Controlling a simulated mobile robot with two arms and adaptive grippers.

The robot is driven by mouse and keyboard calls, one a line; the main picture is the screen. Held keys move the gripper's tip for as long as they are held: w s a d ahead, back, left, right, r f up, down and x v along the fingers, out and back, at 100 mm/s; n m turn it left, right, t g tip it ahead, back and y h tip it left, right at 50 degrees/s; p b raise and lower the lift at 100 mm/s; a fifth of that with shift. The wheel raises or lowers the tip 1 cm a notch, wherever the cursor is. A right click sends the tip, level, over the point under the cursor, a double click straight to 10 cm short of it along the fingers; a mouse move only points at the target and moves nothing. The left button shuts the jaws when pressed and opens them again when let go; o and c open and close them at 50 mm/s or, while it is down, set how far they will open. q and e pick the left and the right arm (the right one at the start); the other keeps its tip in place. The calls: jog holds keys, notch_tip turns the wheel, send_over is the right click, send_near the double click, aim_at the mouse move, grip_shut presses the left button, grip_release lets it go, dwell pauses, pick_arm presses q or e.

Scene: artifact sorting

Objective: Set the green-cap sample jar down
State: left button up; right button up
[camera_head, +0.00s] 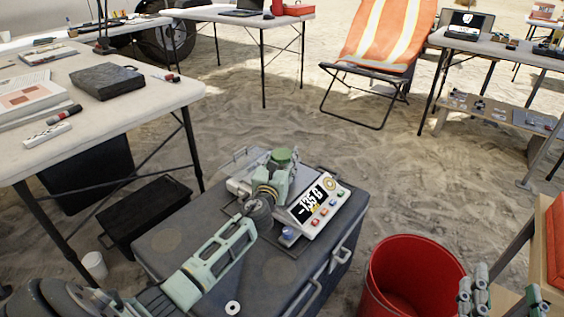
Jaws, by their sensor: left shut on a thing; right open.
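The green-cap sample jar (284,156) is at the far side of the dark case in the middle of the view. Only its green cap and a little of its upper part show; my gripper hides the rest. My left gripper (277,174) is shut on the jar from the near side. The jar is over the metal plate of a digital scale, whose display (311,206) reads about -135 G. Whether the jar touches the plate cannot be told. My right gripper (505,303) is open and empty at the bottom right, beside the red bucket.
The dark case (180,240) carries the scale. A red bucket (412,270) stands right of it. A white table (150,98) with a black box (107,82) is on the left. A wooden shelf (555,240) is at the right edge. Open sand lies behind the case.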

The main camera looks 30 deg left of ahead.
jog(key=shift+r, duration=0.15)
pick_arm(q)
jog(key=o, duration=1.3)
jog(key=shift+c, duration=0.2)
pick_arm(e)
jog(key=shift+r, duration=0.1)
pick_arm(q)
jog(key=shift+r, duration=0.1)
jog(key=p+v, duration=0.1)
jog(key=v, duration=0.3)
jog(key=shift+s+d, duration=0.1)
jog(key=shift+s, duration=0.2)
jog(key=p+v, duration=0.1)
jog(key=v, duration=0.6)
jog(key=shift+s+p, duration=0.2)
jog(key=shift+p, duration=0.1)
pick_arm(e)
notch_tip(320, 180, down, 13)
jog(key=s+d+g+h, duration=0.2)
jog(key=g, duration=0.4)
jog(key=shift+s+d+r+g, duration=0.15)
jog(key=shift+s+r+g, duration=0.1)
jog(key=shift+g, duration=0.15)
